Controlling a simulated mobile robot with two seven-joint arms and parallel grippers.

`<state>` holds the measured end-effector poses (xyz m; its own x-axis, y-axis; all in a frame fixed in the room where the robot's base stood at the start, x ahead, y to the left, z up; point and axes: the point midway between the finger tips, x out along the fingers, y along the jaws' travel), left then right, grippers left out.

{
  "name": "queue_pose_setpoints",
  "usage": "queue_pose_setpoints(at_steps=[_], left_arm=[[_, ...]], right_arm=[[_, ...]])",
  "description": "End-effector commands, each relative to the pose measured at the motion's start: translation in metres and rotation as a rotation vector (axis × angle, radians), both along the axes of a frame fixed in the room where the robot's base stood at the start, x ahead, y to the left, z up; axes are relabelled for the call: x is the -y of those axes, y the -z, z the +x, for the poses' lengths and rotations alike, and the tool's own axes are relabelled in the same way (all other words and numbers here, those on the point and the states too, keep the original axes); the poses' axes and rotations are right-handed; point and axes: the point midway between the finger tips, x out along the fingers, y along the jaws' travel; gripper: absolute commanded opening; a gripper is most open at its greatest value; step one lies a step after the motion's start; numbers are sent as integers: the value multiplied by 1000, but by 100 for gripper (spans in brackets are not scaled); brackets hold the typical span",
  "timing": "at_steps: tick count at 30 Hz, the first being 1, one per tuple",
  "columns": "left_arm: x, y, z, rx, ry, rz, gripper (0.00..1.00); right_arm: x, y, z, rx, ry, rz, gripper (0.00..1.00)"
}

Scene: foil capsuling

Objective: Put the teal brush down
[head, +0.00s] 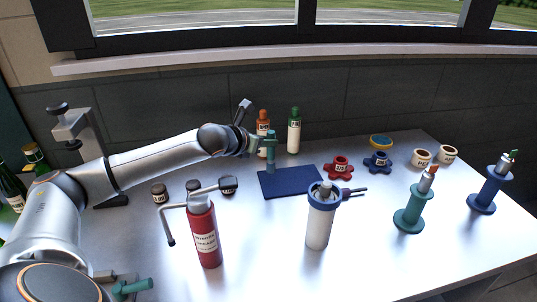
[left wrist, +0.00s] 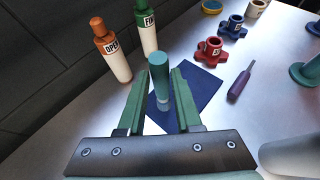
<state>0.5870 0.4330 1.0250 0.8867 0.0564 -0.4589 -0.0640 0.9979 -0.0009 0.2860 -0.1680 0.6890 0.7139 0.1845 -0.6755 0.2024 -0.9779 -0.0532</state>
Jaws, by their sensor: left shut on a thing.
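My left gripper (head: 262,142) is shut on the teal brush (head: 271,153) and holds it roughly upright over the back left part of the dark blue mat (head: 299,186). In the left wrist view the brush (left wrist: 159,78) stands between the two green fingers, with the mat (left wrist: 205,88) behind it. I cannot tell whether the lower end touches the mat. My right gripper (head: 131,288) shows partly at the bottom left, and its jaw opening is unclear.
Orange-topped (head: 263,122) and green-topped (head: 294,131) bottles stand behind the mat. A red extinguisher-like bottle (head: 204,235) and a white, blue-collared canister (head: 319,222) stand in front. A purple-handled tool (left wrist: 239,86) and a red knob (head: 337,167) lie to the right.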

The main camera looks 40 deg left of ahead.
Motion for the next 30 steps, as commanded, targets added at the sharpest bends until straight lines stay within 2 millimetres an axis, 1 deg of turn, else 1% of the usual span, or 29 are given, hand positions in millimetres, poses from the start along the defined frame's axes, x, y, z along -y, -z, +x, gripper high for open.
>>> queue_pose_setpoints(at_steps=[7,9,13,20,24,25,30], left_arm=[[4,14,11,1,0,-1,0],[4,27,10,-3,0,1,0],[3,43,9,-1,0,0,0],[3,42,10,1,0,1,0],[3,45,9,0,0,1,0],[3,45,9,0,0,1,35],[3,45,9,0,0,1,55]], right_arm=[[0,2,1,1,0,0,50],[0,6,0,1,0,0,50],[0,9,1,1,0,0,50],[0,8,1,1,0,0,50],[0,6,1,1,0,0,50],[0,7,1,1,0,0,50],[0,7,1,2,0,0,50]])
